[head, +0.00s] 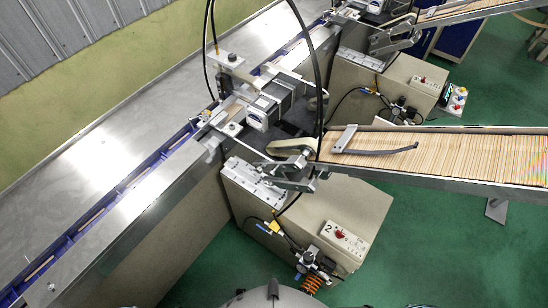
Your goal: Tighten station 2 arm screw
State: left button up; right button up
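Station 2 (300,215) is a beige cabinet in the middle of the head view, with a "2" on its white control panel (346,238). A stick chute (440,178) full of pale wooden sticks slopes in from the right to its top. A small metal arm (345,138) with a dark curved strip (380,152) lies over the sticks near the chute's inner end. A metal bracket with a roller (291,147) stands beside it. I cannot make out which screw is the arm screw or how tight it is. Neither of my grippers is in view.
A long steel conveyor (140,180) with a blue channel runs diagonally along the left. Black cables (320,80) arch over station 2. A similar station (385,85) stands behind. Air fittings with an orange coiled hose (312,282) sit low in front. Green floor (440,250) is clear at lower right.

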aim_at(259, 170)
jog(key=k+l, duration=0.15)
jog(key=l, duration=0.2)
jog(key=k+l+z, duration=0.15)
jog(key=l, duration=0.2)
jog(key=k+l, duration=0.2)
jog(key=l, duration=0.15)
jog(key=z, duration=0.05)
